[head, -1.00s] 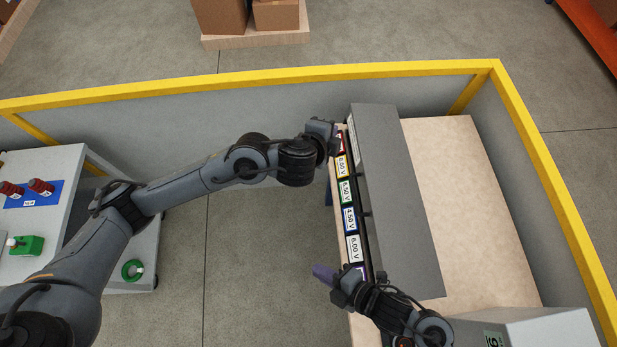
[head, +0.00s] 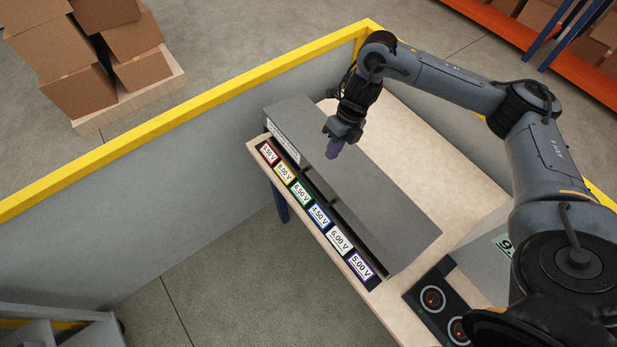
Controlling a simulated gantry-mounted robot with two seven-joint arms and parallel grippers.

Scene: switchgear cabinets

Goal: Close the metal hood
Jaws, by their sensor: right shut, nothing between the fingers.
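The metal hood (head: 385,195) is a long grey cover lying lengthwise on the wooden-topped table. A dark handle (head: 318,186) shows on its front side, above a row of coloured voltage labels. A dark strip runs along the hood's lower front edge; I cannot tell whether the hood is fully down. My left gripper is out of view.
The label strip (head: 320,216) runs along the table's front edge. A panel with round red-lit buttons (head: 433,298) and a grey box (head: 480,255) stand at the near right. A yellow-topped grey barrier (head: 150,190) runs behind. Bare tabletop (head: 420,135) lies behind the hood.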

